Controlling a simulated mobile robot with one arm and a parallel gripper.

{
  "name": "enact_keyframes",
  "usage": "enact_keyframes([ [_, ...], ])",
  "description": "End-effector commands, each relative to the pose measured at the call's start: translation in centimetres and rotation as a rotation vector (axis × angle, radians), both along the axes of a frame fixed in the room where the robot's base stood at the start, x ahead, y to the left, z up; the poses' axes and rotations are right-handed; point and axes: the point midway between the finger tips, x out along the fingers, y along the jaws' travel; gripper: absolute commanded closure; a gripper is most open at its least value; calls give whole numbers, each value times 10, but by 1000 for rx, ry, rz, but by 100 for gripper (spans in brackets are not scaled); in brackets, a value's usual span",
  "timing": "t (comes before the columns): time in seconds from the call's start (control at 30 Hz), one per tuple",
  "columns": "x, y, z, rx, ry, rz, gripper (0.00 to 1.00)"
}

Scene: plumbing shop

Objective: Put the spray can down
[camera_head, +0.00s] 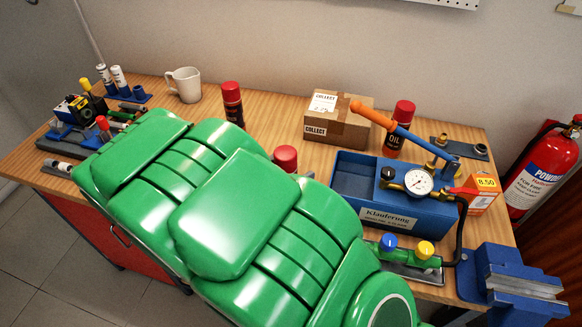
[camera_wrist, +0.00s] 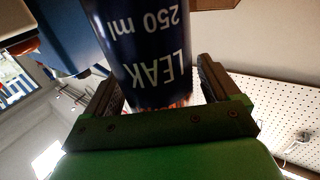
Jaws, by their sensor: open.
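The spray can is dark blue, with "LEAK" and "250 ml" upside down in the wrist view (camera_wrist: 145,45). It stands between the two fingers of my gripper (camera_wrist: 158,82), which is open around it. Narrow gaps seem to show beside the can, but I cannot tell whether a finger touches it. A red cap (camera_head: 286,158) behind my green arm in the head view is likely this can's top. My arm hides its body, its base and my gripper there, so contact with the bench is not visible.
A blue test pump (camera_head: 410,205) with a gauge stands close on the right. A cardboard box (camera_head: 338,122), an oil can (camera_head: 398,130) and another red-capped can (camera_head: 232,104) stand behind. A mug (camera_head: 187,86) is at back left, a blue vise (camera_head: 515,280) at front right. Bare wood (camera_head: 275,115) shows behind.

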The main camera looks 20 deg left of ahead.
Motion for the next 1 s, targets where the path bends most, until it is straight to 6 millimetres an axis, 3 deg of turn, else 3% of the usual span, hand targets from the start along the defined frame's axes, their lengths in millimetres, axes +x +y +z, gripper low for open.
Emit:
enact_keyframes([
  [0.27,-7,5,3,1,0,1,11],
  [1.0,-75,50,2,0,1,2,11],
])
